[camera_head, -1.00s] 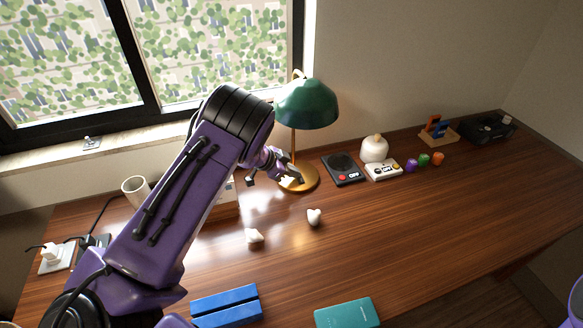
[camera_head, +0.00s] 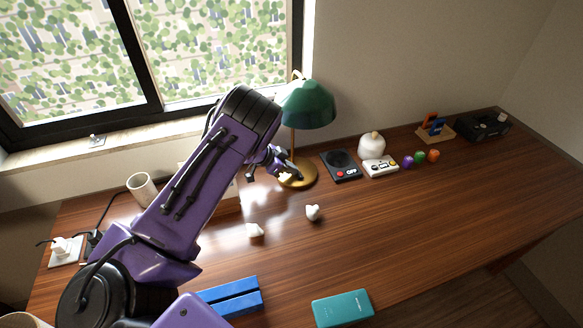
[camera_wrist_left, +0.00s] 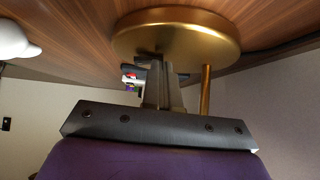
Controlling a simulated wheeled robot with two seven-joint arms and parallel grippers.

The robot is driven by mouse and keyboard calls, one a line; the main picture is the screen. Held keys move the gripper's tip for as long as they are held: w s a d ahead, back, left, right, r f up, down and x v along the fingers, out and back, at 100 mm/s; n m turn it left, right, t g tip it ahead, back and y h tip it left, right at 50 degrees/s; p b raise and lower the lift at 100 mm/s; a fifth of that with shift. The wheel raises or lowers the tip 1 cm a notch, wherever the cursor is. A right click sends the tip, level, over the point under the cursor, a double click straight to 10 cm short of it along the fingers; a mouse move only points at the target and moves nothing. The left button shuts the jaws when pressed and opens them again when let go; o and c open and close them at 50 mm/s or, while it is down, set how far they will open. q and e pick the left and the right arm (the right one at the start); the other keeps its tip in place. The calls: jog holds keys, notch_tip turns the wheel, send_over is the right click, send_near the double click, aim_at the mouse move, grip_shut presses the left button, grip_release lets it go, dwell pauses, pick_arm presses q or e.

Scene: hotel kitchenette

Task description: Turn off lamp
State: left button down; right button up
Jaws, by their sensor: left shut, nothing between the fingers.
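The desk lamp has a green dome shade (camera_head: 306,104), a thin brass stem and a round brass base (camera_head: 306,178). It stands upright at the back of the wooden desk, by the window corner. I cannot tell whether its bulb is lit. My left gripper (camera_head: 292,174) is shut and empty, at the left front part of the base. In the left wrist view the closed fingers (camera_wrist_left: 157,88) overlap the brass base (camera_wrist_left: 190,42), with the brass stem (camera_wrist_left: 206,90) just to their right. Whether the fingertips touch the base is unclear. My right gripper is not in view.
A black device (camera_head: 340,165) and a white controller (camera_head: 380,167) stand right of the lamp. Two white pieces (camera_head: 254,230) (camera_head: 313,212) lie in front. A blue block (camera_head: 236,295) and teal box (camera_head: 343,308) are near the front edge. The right desk is mostly clear.

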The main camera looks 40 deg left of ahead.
pick_arm(q)
jog(key=shift+s+d+f+p, duration=0.3)
jog(key=shift+s+d+p, duration=0.25)
jog(key=shift+p, duration=0.1)
jog(key=shift+d+r, duration=0.15)
jog(key=shift+w+r+p, duration=0.1)
jog(key=shift+r+p, duration=0.25)
jog(key=shift+r, duration=0.05)
notch_tip(320, 180, up, 3)
jog(key=p, duration=0.3)
jog(key=shift+w+r+p, duration=0.1)
jog(key=shift+r+p, duration=0.05)
jog(key=shift+p, duration=0.2)
jog(key=b+v, duration=0.2)
jog(key=v, duration=0.8)
jog(key=shift+s+a, duration=0.2)
jog(key=shift+s, duration=0.1)
jog(key=shift+w, duration=0.1)
